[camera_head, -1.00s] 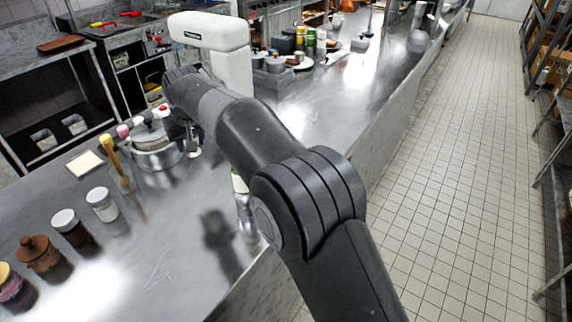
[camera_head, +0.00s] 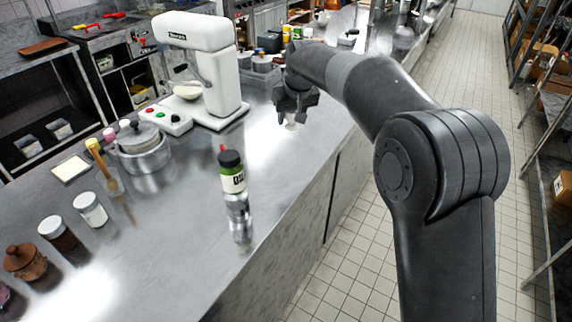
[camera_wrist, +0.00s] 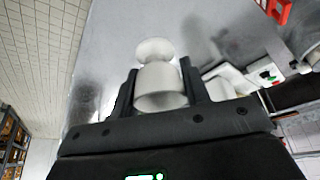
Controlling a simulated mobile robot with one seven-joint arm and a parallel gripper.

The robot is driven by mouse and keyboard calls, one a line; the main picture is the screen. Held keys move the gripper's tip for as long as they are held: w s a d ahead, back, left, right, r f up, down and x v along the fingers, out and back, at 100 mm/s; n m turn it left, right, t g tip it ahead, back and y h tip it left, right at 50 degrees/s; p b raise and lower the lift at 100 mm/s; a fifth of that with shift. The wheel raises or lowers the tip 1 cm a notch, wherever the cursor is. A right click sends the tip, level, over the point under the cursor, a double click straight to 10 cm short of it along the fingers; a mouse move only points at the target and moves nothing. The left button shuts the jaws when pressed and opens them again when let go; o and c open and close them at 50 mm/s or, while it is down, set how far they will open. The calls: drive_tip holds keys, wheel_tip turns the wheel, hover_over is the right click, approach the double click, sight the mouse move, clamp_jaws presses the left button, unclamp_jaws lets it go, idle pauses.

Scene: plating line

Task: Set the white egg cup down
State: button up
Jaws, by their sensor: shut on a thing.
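The white egg cup (camera_wrist: 161,86) is between the two fingers of my gripper (camera_wrist: 160,84) in the wrist view, with its narrow waist and rounded end pointing away from the palm. In the head view my gripper (camera_head: 292,112) is over the right part of the steel counter (camera_head: 190,235), right of the white stand mixer. A small part of the white egg cup (camera_head: 290,126) shows below the fingers. I cannot tell how far it is above the counter.
The white stand mixer (camera_head: 222,70) stands left of my gripper. A bottle with a green label (camera_head: 232,178) stands nearer on the counter. A lidded pot (camera_head: 142,146) and several jars stand at left. The counter's edge and tiled floor (camera_head: 355,250) lie to the right.

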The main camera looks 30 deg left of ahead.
sight(290, 128)
drive_tip(key=w+d+m, duration=0.1)
drive_tip(key=w+d, duration=0.3)
drive_tip(key=d, duration=0.4)
drive_tip(key=f, duration=0.4)
drive_tip(key=shift+w+d+f, duration=0.15)
drive_tip(key=shift+w+f, duration=0.1)
drive_tip(key=shift+f, duration=0.15)
drive_tip(key=s+a+f, duration=0.1)
drive_tip(key=a+f, duration=0.1)
drive_tip(key=a, duration=0.1)
drive_tip(key=a+f, duration=0.3)
drive_tip(key=a, duration=0.1)
drive_tip(key=s+a+f, duration=0.1)
drive_tip(key=a+f, duration=0.1)
drive_tip(key=a, duration=0.2)
drive_tip(key=shift+s+a+f, duration=0.15)
drive_tip(key=shift+s+f, duration=0.1)
drive_tip(key=shift+s, duration=0.1)
drive_tip(key=shift+f, duration=1.95)
drive_tip(key=shift+f, duration=0.1)
drive_tip(key=o, duration=1)
drive_tip(key=shift+c, duration=0.2)
drive_tip(key=v, duration=1.2)
drive_tip(key=shift+s+a, duration=0.15)
drive_tip(key=shift+a, duration=0.05)
